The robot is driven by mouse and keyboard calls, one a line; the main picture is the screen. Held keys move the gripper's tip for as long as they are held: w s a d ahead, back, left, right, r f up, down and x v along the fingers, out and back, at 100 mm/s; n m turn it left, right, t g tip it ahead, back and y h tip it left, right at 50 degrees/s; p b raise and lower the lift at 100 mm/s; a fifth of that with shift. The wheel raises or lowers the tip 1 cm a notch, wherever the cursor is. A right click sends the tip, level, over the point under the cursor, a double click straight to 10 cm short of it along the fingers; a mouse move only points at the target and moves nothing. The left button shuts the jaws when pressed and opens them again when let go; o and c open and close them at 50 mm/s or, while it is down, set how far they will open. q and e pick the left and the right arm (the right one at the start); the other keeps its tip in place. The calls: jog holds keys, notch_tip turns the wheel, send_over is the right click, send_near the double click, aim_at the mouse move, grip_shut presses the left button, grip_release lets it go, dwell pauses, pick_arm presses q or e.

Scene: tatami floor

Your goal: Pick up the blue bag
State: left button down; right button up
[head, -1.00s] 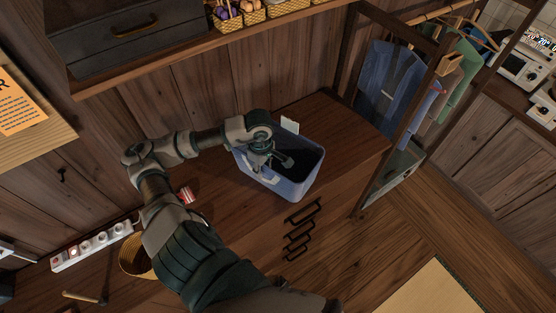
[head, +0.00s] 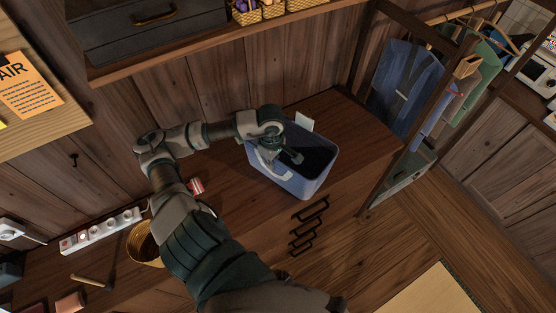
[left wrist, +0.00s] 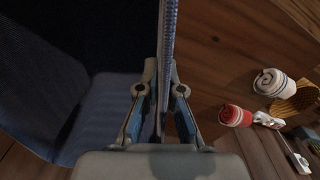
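The blue bag (head: 312,183), an open basket-like bag with a dark inside and a pale handle, stands on the wooden bench top beside the wall. A white tag (head: 304,122) sticks up at its back edge. My left gripper (head: 272,150) is at the bag's left rim, and my arm hides part of that side. In the left wrist view, the bag's thin blue wall (left wrist: 169,30) runs between the two fingers (left wrist: 162,70), which are closed in on it. The bag's dark interior shows left of the wall. My right gripper is not in view.
Hanging clothes (head: 405,85) and a wooden rack post stand right of the bag. A shelf (head: 210,54) juts out above. A power strip (head: 100,230), a wicker basket (head: 143,246) and a red-and-white roll (head: 196,186) lie left.

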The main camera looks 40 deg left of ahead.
aim_at(302, 180)
pick_arm(q)
jog(key=shift+a+r, duration=0.15)
jog(key=shift+r, duration=0.4)
jog(key=s+d+r, duration=0.1)
jog(key=s+d, duration=0.1)
jog(key=d, duration=0.5)
jog(key=s+d+r, duration=0.2)
jog(key=d, duration=0.6)
jog(key=shift+d+r+b, duration=0.3)
jog(key=shift+b, duration=0.15)
jog(key=shift+s+a, duration=0.1)
